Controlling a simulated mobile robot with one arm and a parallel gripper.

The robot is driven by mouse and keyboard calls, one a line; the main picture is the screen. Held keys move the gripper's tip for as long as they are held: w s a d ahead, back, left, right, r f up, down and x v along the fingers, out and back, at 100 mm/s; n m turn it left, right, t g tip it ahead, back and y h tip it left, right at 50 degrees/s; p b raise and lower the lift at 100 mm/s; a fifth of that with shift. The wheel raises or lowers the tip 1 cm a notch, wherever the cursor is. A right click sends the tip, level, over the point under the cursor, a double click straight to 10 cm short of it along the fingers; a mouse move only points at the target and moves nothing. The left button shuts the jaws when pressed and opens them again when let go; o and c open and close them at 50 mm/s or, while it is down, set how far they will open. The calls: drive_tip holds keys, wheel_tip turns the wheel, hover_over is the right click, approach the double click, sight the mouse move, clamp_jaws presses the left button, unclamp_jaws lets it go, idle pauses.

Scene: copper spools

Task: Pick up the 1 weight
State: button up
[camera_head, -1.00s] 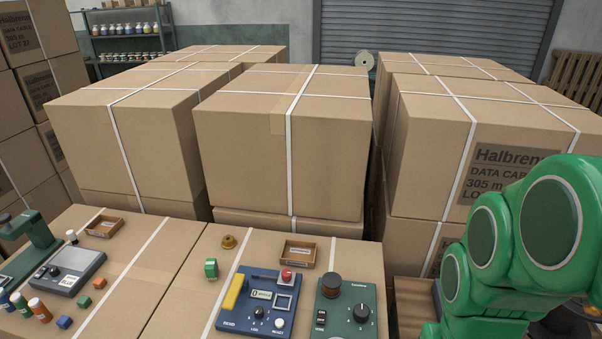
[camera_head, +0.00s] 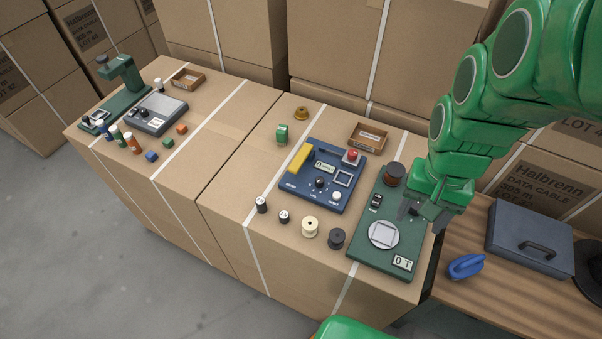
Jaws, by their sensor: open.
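My gripper (camera_head: 424,214) is open and empty, pointing down over the right part of the green device (camera_head: 375,257). It is well to the right of both cylinders and apart from them.
A wooden tray (camera_head: 368,138) is further back. Open carton surface lies left of the cylinders.

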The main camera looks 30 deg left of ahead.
drive_tip(key=w+a+f, duration=0.2)
drive_tip(key=a+f, duration=0.1)
drive_tip(key=a, duration=0.4)
drive_tip(key=w+a+f, duration=0.2)
drive_tip(key=a+f, duration=0.2)
drive_tip(key=a, duration=0.3)
drive_tip(key=n+t, duration=0.1)
hover_over(284, 214)
drive_tip(key=f, duration=0.9)
drive_tip(key=shift+w+d, duration=0.25)
drive_tip(key=shift+w, duration=0.05)
drive_tip(key=shift+a+f, duration=0.15)
drive_tip(key=shift+f, duration=0.1)
drive_tip(key=shift+s+a+f, duration=0.1)
drive_tip(key=shift+s+f, duration=0.05)
drive_tip(key=shift+f, duration=1.7)
drive_tip(key=shift+s+f, duration=0.15)
drive_tip(key=shift+f, duration=1.7)
clamp_jaws()
drive_tip(key=shift+r, duration=0.1)
